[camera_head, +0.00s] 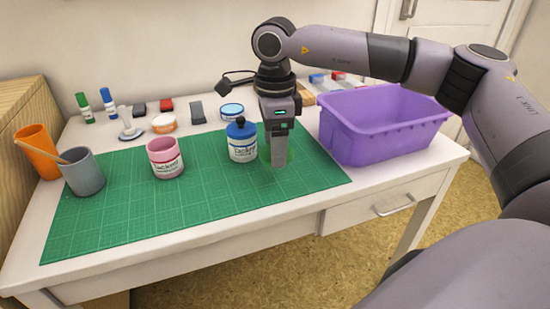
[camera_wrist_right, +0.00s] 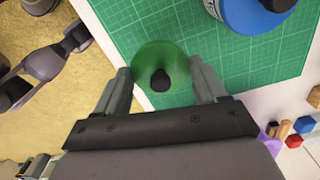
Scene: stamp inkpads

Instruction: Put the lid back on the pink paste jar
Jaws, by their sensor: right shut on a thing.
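The pink paste jar (camera_head: 165,160) stands upright on the green cutting mat (camera_head: 110,210), left of middle, with its top open. My right gripper (camera_head: 279,160) points down over the right part of the mat. It is shut on a round green lid with a black knob, largely hidden behind the fingers in the head view. In the right wrist view the green lid (camera_wrist_right: 158,55) sits between the fingertips (camera_wrist_right: 160,76). I cannot tell whether the lid touches the mat. My left gripper is not in view.
A blue-lidded paste jar (camera_head: 242,145) stands between my right gripper and the pink jar. A purple bin (camera_head: 385,140) is at the right. A grey cup (camera_head: 83,172) and orange cup (camera_head: 37,150) stand at the left. Inkpads and stamps line the back. The front mat is clear.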

